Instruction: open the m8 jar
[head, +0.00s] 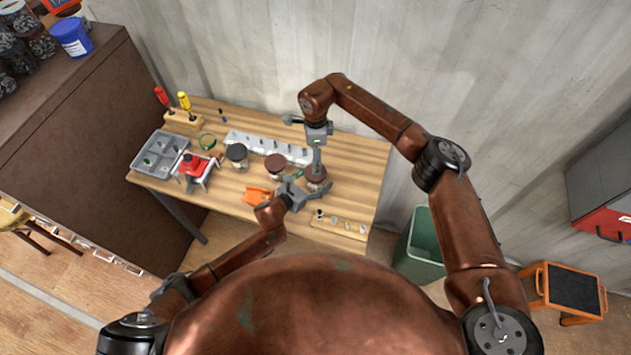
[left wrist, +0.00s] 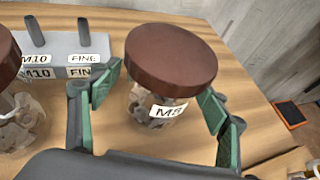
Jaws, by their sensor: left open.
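The M8 jar (left wrist: 155,112) is clear with a brown lid (left wrist: 172,55) and an M8 label. It stands upright on the table, rightmost of the jars, and its lid shows in the head view (head: 317,172). My left gripper (head: 297,191) is open, with its green-padded fingers (left wrist: 160,100) on either side of the jar's body. I cannot tell whether they touch it. My right gripper (head: 317,160) points down just above or behind the lid. Its fingers are too small to tell open from shut, and it does not show in the left wrist view.
Two more jars (head: 275,165) (head: 237,155) stand to the left. A grey labelled rack (head: 255,142) is behind them. An orange scoop-like piece (head: 257,196), a red vise-like tool (head: 193,167) and a grey tray (head: 148,170) lie further left. A small wooden strip (head: 338,230) is at the front right.

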